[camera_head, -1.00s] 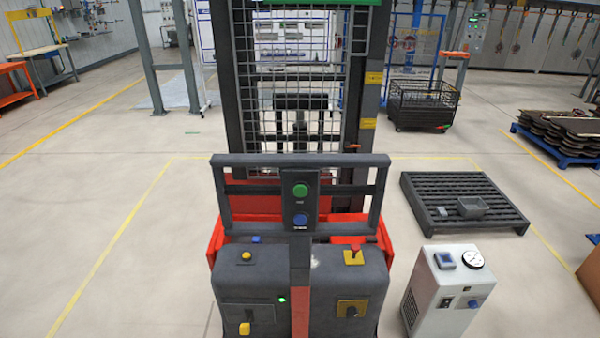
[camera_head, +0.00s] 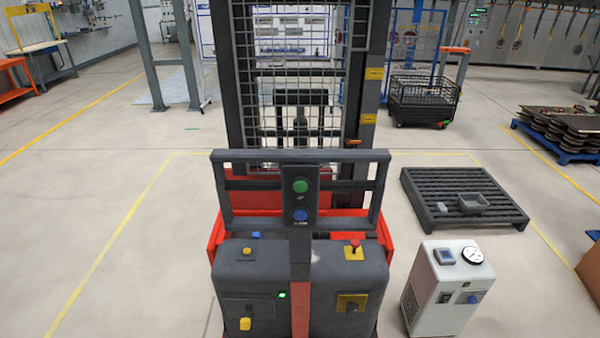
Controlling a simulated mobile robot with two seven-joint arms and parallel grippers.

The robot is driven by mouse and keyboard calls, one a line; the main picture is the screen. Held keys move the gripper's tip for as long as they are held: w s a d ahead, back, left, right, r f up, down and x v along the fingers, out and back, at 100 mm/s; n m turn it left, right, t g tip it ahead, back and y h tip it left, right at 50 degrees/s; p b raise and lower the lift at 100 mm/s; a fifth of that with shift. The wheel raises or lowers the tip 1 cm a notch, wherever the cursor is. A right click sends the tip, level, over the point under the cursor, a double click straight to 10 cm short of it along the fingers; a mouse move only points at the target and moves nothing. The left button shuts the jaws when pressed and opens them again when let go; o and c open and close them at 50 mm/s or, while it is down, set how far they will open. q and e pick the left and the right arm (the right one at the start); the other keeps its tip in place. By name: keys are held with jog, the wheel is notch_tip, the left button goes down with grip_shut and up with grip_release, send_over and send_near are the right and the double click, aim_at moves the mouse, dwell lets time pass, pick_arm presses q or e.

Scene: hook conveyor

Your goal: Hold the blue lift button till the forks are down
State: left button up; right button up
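The blue lift button (camera_head: 301,215) sits on the dark control post of the stacker (camera_head: 245,262), below the green button (camera_head: 300,186). Nothing touches either button. The stacker stands upright in the middle of the view, with its mesh guard and mast (camera_head: 374,100) behind the handle frame (camera_head: 300,156). The forks are hidden behind the stacker body, so their height cannot be told. Neither of my grippers is in view.
A white box unit with a gauge (camera_head: 440,290) stands at the front right. A dark slatted pallet (camera_head: 440,190) with a small grey tray (camera_head: 472,204) lies behind it. A black mesh cart (camera_head: 423,105) stands farther back. Floor at the left is clear.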

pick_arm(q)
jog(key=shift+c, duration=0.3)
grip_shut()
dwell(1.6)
